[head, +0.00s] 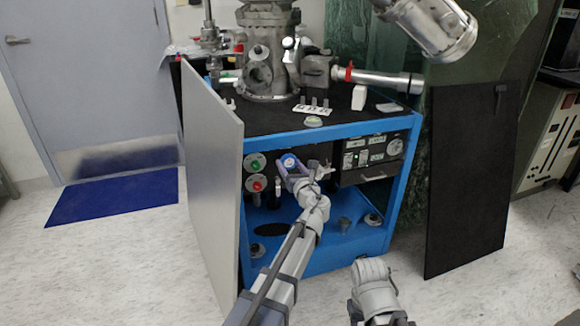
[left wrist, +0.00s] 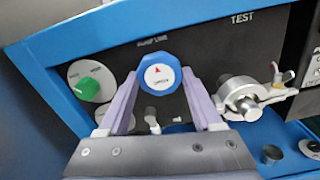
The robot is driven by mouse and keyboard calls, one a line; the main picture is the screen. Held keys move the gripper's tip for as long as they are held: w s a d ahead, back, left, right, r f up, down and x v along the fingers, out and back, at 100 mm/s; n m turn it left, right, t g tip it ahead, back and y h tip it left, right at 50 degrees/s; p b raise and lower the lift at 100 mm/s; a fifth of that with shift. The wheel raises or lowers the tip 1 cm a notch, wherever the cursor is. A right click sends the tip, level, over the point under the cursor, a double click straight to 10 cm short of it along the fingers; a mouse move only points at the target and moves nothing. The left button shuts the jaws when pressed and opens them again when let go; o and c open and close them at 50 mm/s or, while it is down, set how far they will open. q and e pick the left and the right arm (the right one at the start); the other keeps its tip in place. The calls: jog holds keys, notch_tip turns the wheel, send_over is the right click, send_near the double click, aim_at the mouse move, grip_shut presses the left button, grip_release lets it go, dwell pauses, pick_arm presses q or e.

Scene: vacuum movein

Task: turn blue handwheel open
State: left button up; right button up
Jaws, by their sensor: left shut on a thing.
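The blue handwheel (head: 289,162) has a white centre and sits on the dark front panel of the blue cabinet. In the left wrist view the handwheel (left wrist: 158,84) shows a red arrow pointing up on its white face. Small lettering below the arrow is too blurred to read. My left gripper (head: 290,166) is shut on the handwheel. In the left wrist view its two purple fingers (left wrist: 161,76) press on the left and right sides of the rim.
A green knob (head: 254,165) and a red knob (head: 257,186) are left of the handwheel. A metal valve (left wrist: 245,97) is close on its right. A grey panel (head: 212,180) stands left of the blue cabinet (head: 340,258), and a black panel (head: 468,180) stands to the right.

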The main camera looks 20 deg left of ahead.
pick_arm(q)
jog(key=n, duration=0.8)
jog(key=shift+w+d, duration=0.1)
jog(key=n, duration=0.3)
jog(key=shift+n, duration=0.3)
jog(key=n, duration=0.3)
jog(key=shift+d+r+n, duration=0.1)
jog(key=shift+n, duration=0.3)
jog(key=n, duration=0.7)
jog(key=shift+r, duration=0.15)
jog(key=n, duration=0.3)
jog(key=shift+n+p, duration=0.3)
jog(key=shift+n, duration=0.1)
jog(key=n, duration=0.3)
jog(key=shift+r+n, duration=0.1)
jog(key=shift+n, duration=0.2)
jog(key=n, duration=1.1)
jog(key=shift+s+a, duration=0.2)
jog(key=shift+a, duration=0.05)
jog(key=n, duration=1)
jog(key=shift+n, duration=0.4)
